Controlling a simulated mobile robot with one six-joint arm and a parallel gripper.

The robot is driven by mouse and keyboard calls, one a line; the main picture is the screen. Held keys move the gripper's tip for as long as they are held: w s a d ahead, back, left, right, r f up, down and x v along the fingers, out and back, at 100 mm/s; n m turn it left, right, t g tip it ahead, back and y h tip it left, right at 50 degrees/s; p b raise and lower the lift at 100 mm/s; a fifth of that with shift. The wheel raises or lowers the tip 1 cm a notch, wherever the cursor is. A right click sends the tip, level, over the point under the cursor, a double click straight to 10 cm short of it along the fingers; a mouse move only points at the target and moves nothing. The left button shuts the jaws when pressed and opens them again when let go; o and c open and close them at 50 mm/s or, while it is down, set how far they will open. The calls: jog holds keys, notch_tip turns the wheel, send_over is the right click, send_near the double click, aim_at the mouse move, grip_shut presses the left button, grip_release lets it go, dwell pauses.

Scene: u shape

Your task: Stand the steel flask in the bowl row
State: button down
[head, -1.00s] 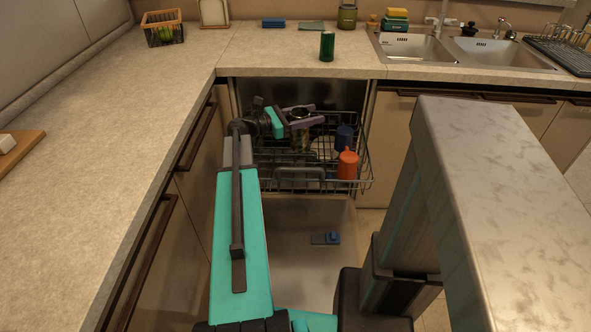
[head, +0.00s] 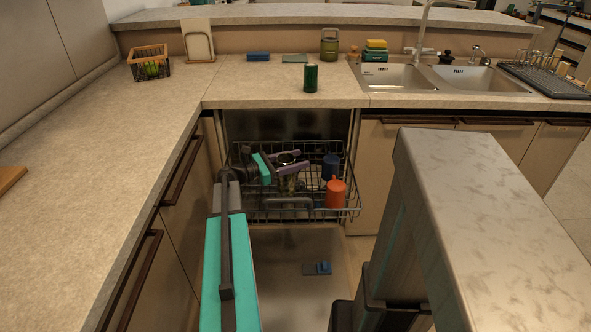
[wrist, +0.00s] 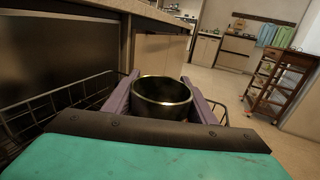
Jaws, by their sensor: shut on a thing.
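My gripper (head: 291,163), with purple fingers, is shut on the steel flask (head: 288,183), a dark metal cylinder with a shiny rim. In the wrist view, the fingers clasp both sides of the flask (wrist: 162,92), whose open top faces the camera. The flask looks upright, over or in the wire rack (head: 282,208) pulled out of the dishwasher; I cannot tell whether its base touches the wires. An orange cup (head: 336,193) and a blue cup (head: 330,166) stand in the rack to its right. The bowl row's exact bounds are not clear.
The open dishwasher door (head: 285,285) lies below the rack, with a small blue item (head: 322,268) on it. The counter above holds a green can (head: 311,78) near its edge. A sink (head: 395,77) is to the right. Cabinets flank the dishwasher opening.

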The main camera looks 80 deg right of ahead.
jog(key=shift+f, duration=1.95)
jog(key=c, duration=0.8)
grip_release()
jog(key=shift+o, duration=0.2)
jog(key=v, duration=1.2)
